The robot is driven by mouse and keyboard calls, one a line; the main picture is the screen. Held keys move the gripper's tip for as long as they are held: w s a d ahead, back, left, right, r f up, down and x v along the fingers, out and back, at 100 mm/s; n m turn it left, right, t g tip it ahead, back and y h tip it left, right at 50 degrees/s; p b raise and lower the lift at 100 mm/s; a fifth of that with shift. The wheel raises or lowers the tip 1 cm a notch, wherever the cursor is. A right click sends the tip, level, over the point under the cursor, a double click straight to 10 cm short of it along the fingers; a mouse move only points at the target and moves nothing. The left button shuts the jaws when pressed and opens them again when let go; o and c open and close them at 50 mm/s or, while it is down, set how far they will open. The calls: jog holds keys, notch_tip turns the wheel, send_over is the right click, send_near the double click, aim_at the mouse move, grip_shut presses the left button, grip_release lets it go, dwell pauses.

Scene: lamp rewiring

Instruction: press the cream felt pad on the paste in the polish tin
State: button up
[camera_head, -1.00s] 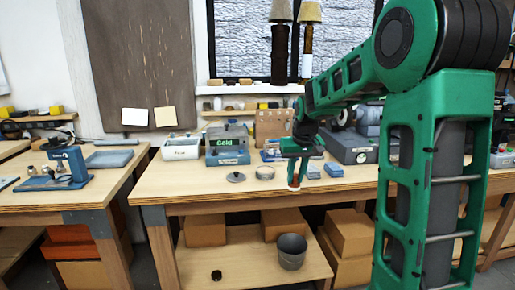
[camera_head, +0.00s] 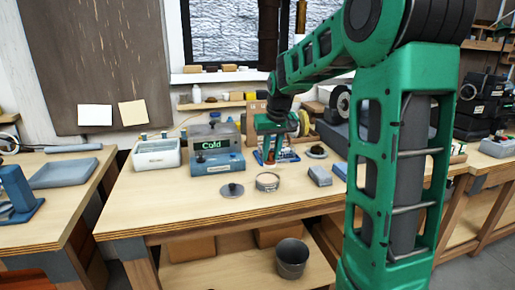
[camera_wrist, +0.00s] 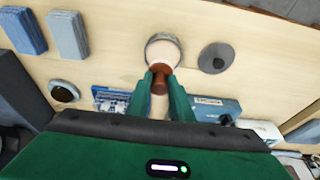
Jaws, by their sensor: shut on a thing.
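My gripper (camera_head: 270,140) is shut on the brown handle (camera_wrist: 160,80) of the felt pad. The open round polish tin (camera_head: 267,182) stands on the bench, in front of and below the pad. In the wrist view the tin (camera_wrist: 150,40) lies just beyond the fingertips, its rim partly covered by the handle and a cream disc. I cannot tell whether that disc is pad or paste. The pad seems apart from the tin.
A grey lid (camera_head: 232,190) lies left of the tin. The front of the bench is clear.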

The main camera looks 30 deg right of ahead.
aim_at(269, 160)
jog(key=shift+w+a+f, duration=0.1)
jog(key=shift+w, duration=0.35)
jog(key=shift+f, duration=2.3)
jog(key=shift+f, duration=0.6)
jog(key=shift+r, duration=0.1)
jog(key=shift+r, duration=3.45)
